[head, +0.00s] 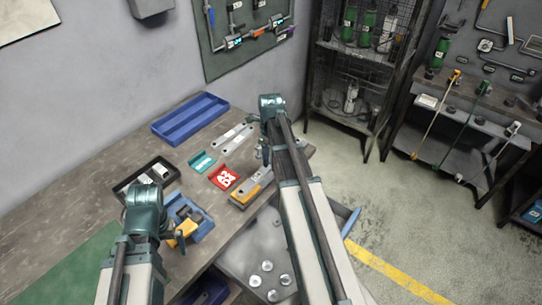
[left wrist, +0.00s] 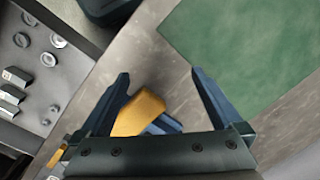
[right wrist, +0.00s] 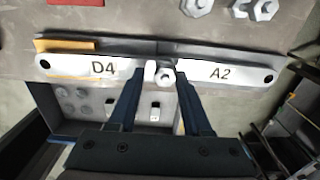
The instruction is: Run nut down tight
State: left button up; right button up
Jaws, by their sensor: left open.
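The hex nut (right wrist: 162,75) shows in the right wrist view at the joint between two pale bracket plates, one marked D4 (right wrist: 75,68) and one marked A2 (right wrist: 245,73). My right gripper (right wrist: 163,80) has its fingertips close on either side of the nut, much nearer together than the left pair, and appears shut on it. My left gripper (left wrist: 160,75) is open and empty above a yellow-and-blue object (left wrist: 142,112), over the table's near left in the head view.
A blue tray (head: 190,120), a black bin (head: 122,190), a teal tray (head: 203,162), a red tray (head: 224,178) and loose plates (head: 237,139) lie on the table. A grey tray (head: 238,262) with round parts stands below the front edge. A green mat (head: 65,270) is clear.

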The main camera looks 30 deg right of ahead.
jog(key=shift+d, duration=0.1)
dwell(0.3)
jog(key=shift+w+n, duration=0.1)
jog(key=shift+n, duration=0.6)
jog(key=n, duration=1.2)
jog(key=shift+n, duration=0.4)
jog(key=n, duration=0.5)
jog(key=shift+n, duration=2.4)
